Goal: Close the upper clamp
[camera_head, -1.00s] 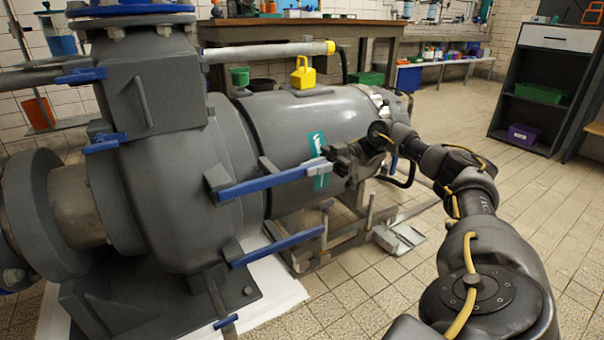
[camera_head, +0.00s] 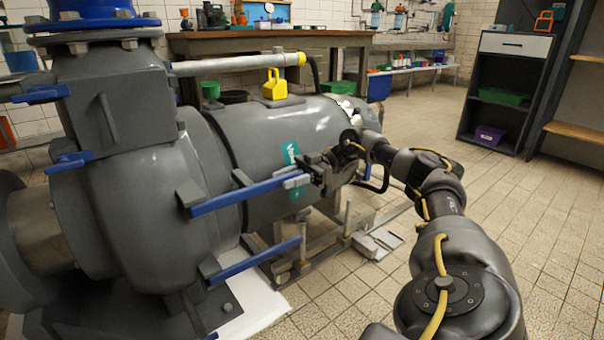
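The upper clamp (camera_head: 240,194) is a long blue lever on the side of the big grey pump (camera_head: 150,165). It sticks out to the right and tilts slightly upward toward its free end. My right gripper (camera_head: 296,179) is at that free end, its light grey fingertips closed around the lever's tip. The fingers partly hide the tip. A second, lower blue lever (camera_head: 255,261) sits below it at a similar tilt, with nothing touching it. My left gripper is not in view.
A yellow padlock-shaped block (camera_head: 274,85) stands on the pump's grey cylinder. A metal frame with upright posts (camera_head: 346,220) stands below my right gripper. A workbench (camera_head: 240,42) is behind, and a dark shelf (camera_head: 510,90) at the right. The tiled floor (camera_head: 540,230) at right is clear.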

